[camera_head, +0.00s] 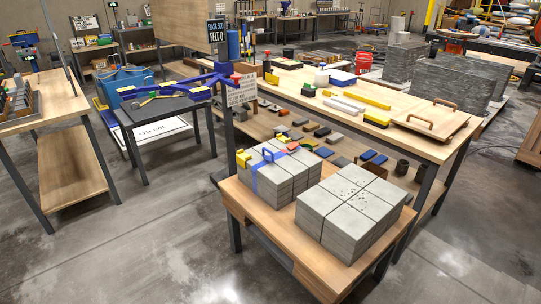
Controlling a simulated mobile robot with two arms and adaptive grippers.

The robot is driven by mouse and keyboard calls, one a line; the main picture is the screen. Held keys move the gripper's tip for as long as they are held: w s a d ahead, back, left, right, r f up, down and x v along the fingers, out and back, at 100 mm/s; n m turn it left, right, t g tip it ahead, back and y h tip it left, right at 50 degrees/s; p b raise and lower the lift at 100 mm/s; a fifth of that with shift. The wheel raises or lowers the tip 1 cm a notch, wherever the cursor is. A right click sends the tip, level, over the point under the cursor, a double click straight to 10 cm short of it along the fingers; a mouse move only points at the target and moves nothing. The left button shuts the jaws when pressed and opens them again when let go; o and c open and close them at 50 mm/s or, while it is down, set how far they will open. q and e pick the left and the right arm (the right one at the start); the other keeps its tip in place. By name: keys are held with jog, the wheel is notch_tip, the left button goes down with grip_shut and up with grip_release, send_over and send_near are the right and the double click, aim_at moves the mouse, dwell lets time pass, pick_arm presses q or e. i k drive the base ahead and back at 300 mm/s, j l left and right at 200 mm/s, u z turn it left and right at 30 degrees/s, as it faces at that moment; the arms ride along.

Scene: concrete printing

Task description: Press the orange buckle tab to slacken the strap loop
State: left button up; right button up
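A yellow piece (243,158) sits at the stack's left edge, beside the strap. A blue loop-like piece stands up near the top's middle. I cannot tell how tight the strap is. Neither of my grippers is in view.
A second block stack (349,213) stands unstrapped to the right on the same low table (262,212). A long workbench (340,90) with tools and a handled board (431,119) stands behind. Side tables stand at left. The concrete floor in front is clear.

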aim_at(294, 144)
jog(key=i+j, duration=0.25)
jog(key=i+j+z, duration=0.1)
jog(key=j, duration=0.3)
jog(key=i+j, duration=0.3)
jog(key=i+j+z, duration=0.1)
jog(key=i+j, duration=0.35)
jog(key=j, duration=0.25)
jog(key=i+j+z, duration=0.1)
jog(key=j, duration=0.25)
jog(key=i+j, duration=0.25)
jog(key=j, duration=0.15)
